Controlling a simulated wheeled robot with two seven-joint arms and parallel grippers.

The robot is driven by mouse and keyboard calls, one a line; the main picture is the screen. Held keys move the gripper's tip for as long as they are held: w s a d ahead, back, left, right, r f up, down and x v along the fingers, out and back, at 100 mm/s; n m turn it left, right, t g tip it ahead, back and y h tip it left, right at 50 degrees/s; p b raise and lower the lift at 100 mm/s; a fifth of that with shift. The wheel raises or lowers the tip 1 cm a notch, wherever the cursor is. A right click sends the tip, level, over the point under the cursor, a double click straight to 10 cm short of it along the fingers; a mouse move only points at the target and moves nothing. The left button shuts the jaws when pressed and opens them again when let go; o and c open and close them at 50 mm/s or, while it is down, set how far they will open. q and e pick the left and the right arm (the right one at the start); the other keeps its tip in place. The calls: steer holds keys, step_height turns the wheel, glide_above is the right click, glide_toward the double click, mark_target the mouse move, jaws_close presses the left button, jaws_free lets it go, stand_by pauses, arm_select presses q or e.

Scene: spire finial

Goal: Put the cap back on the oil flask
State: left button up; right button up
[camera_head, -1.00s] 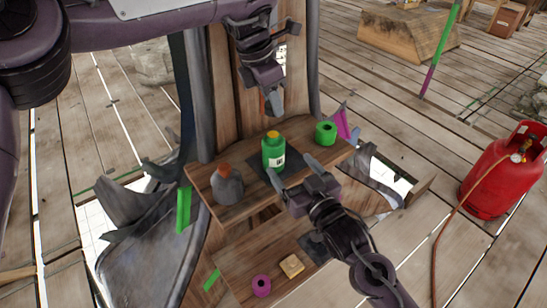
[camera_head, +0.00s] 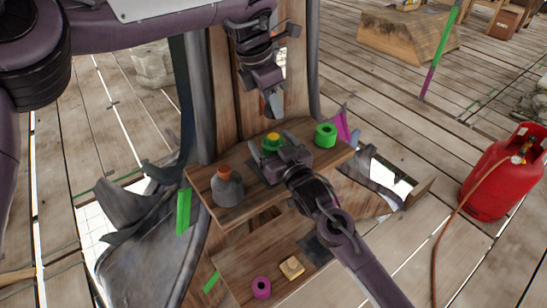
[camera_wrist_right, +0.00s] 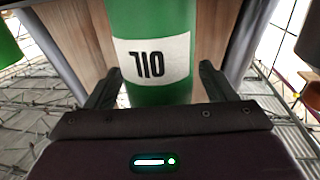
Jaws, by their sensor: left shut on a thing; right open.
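The green oil flask (camera_head: 271,146) stands upright on the upper wooden shelf, with a yellow top. Its white label reading OIL shows upside down in the right wrist view, on the green body (camera_wrist_right: 152,20). My right gripper (camera_head: 279,161) is open at the flask. In the right wrist view its two fingers (camera_wrist_right: 155,84) stand on either side of the flask body, with gaps visible. My left gripper (camera_head: 273,104) is above and behind the flask, pointing down, fingers closed together. What it holds is hidden by the fingers, so I cannot make out the cap.
A grey flask with an orange top (camera_head: 227,187) stands left on the upper shelf (camera_head: 215,216). A green ring (camera_head: 325,135) stands right. A magenta ring (camera_head: 261,287) and tan block (camera_head: 291,268) lie on the lower shelf. A red gas cylinder (camera_head: 497,180) stands far right.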

steer(key=shift+w+a, duration=0.3)
steer(key=shift+w, duration=0.2)
steer(key=c, duration=1.5)
arm_select(q)
glide_above(275, 136)
steer(key=shift+s+a+f, duration=0.1)
steer(key=shift+a+f, duration=0.1)
steer(key=shift+f, duration=1.05)
steer(key=shift+a+f, duration=0.15)
steer(key=shift+f, duration=1.05)
arm_select(e)
steer(key=shift+o, duration=0.2)
arm_select(q)
steer(key=shift+f, duration=0.85)
steer(key=shift+f, duration=0.55)
